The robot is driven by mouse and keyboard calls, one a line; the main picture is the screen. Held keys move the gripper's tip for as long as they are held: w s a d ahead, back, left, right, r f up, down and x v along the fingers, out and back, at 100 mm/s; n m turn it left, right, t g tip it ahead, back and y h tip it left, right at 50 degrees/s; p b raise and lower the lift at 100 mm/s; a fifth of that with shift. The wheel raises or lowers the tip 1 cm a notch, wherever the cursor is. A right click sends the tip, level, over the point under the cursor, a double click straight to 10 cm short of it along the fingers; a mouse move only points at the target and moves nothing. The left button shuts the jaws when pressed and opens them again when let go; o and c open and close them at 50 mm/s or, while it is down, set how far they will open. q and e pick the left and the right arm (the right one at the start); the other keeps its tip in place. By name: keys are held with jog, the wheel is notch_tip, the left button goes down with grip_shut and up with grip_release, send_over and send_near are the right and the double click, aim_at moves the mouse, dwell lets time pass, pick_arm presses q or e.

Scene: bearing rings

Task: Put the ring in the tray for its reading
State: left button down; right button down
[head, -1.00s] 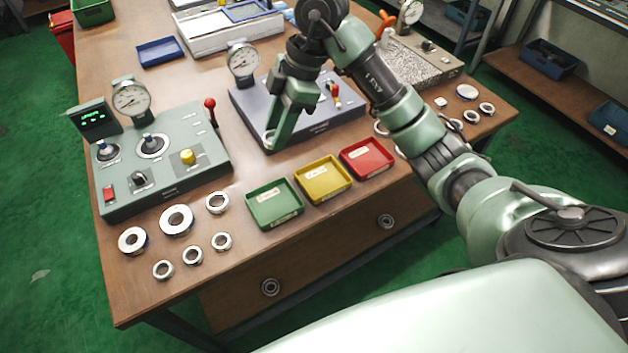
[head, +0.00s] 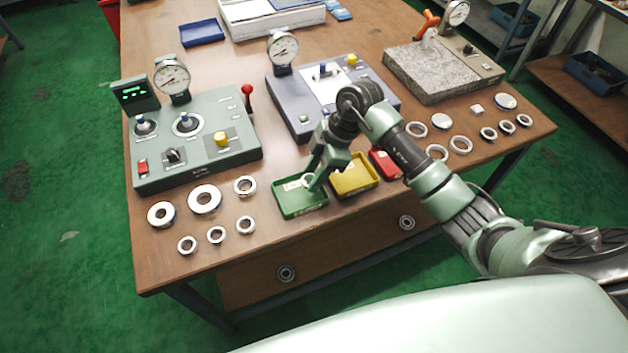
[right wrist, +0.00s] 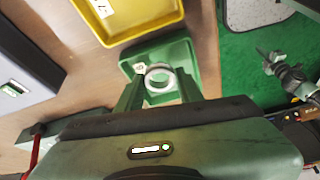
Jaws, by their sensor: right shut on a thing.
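A metal ring (head: 308,181) is between the fingertips of my right gripper (head: 313,182). In the right wrist view the ring (right wrist: 160,79) sits between the two fingers, over the green tray (right wrist: 183,54). The green tray (head: 301,208) is at the table's front edge. I cannot tell whether the ring touches the tray's floor. The yellow tray (head: 358,184) is just right of it, partly behind my right arm. The red tray (head: 383,165) is further right, partly hidden by the arm.
A green-grey gauge panel (head: 220,164) stands at left, with several loose rings in front. A blue-grey gauge panel (head: 290,119) is behind the trays. A granite block (head: 430,78) and more rings are at right.

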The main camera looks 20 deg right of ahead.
jog(key=shift+f, duration=1.65)
jog(key=shift+f, duration=0.15)
jog(key=c, duration=0.9)
grip_release()
jog(key=b+v, duration=0.1)
jog(key=v, duration=1.1)
jog(key=shift+a+r, duration=0.1)
jog(key=shift+r, duration=0.15)
